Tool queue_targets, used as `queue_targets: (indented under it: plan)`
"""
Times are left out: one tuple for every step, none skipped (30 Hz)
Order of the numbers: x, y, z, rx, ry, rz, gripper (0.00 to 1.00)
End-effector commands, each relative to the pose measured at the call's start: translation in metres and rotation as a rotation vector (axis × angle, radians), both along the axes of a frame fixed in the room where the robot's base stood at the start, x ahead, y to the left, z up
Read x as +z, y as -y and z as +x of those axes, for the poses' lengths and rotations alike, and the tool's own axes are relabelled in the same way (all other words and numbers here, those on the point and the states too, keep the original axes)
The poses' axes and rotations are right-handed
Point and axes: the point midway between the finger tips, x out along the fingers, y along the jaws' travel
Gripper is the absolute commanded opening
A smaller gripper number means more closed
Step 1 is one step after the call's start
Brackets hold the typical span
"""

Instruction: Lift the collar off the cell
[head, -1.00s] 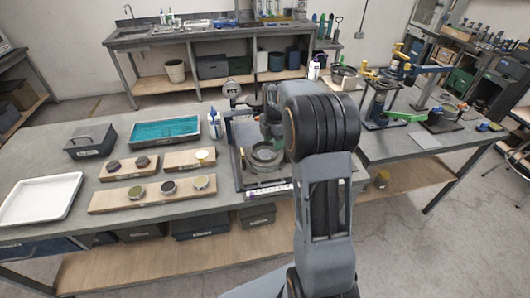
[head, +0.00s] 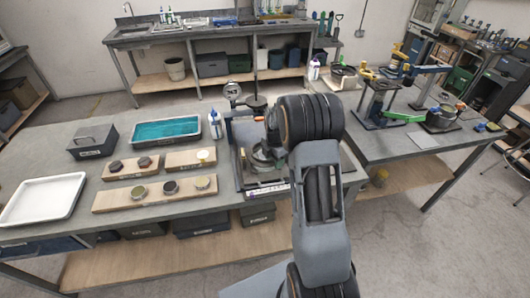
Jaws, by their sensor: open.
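A round grey metal cell (head: 262,160) stands in the frame tray on the near bench, just left of my forearm. A ring-like rim shows around it, but I cannot tell the collar from the cell at this size. My gripper (head: 275,148) is open, close to the cell's right side and largely hidden behind my own arm. I cannot tell whether its fingers touch the collar. The right part of the cell is also hidden by my arm.
A dial gauge (head: 232,91) stands behind the cell, with a white bottle (head: 215,125) to its left. Wooden boards with small round pieces (head: 155,194), a teal-lined tray (head: 165,130) and a white tray (head: 42,200) lie left. A green-armed lever frame (head: 403,117) stands right.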

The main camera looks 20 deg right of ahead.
Motion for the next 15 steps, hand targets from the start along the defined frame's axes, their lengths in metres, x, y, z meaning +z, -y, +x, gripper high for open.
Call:
queue_targets:
  plan:
    - [-0.0001, 0.0000, 0.0000, 0.000, 0.000, 0.000, 0.49]
    - [-0.0001, 0.0000, 0.0000, 0.000, 0.000, 0.000, 0.49]
    - [0.0000, 0.0000, 0.0000, 0.000, 0.000, 0.000, 0.49]
    - [0.0000, -0.0001, 0.0000, 0.000, 0.000, 0.000, 0.49]
    - [0.0001, -0.0001, 0.0000, 0.000, 0.000, 0.000, 0.47]
    - [0.0001, -0.0001, 0.0000, 0.000, 0.000, 0.000, 0.43]
    - [0.0001, -0.0001, 0.0000, 0.000, 0.000, 0.000, 0.40]
    - [0.0002, 0.0000, 0.0000, 0.000, 0.000, 0.000, 0.37]
    - [0.0002, 0.0000, 0.0000, 0.000, 0.000, 0.000, 0.33]
    - [0.0003, 0.0000, 0.0000, 0.000, 0.000, 0.000, 0.30]
    - [0.0003, 0.0000, 0.0000, 0.000, 0.000, 0.000, 0.27]
    - [0.0003, 0.0000, 0.0000, 0.000, 0.000, 0.000, 0.23]
    - [0.0003, 0.0000, 0.0000, 0.000, 0.000, 0.000, 0.21]
    - [0.0003, 0.0000, 0.0000, 0.000, 0.000, 0.000, 0.18]
    - [0.0004, 0.0000, 0.0000, 0.000, 0.000, 0.000, 0.14]
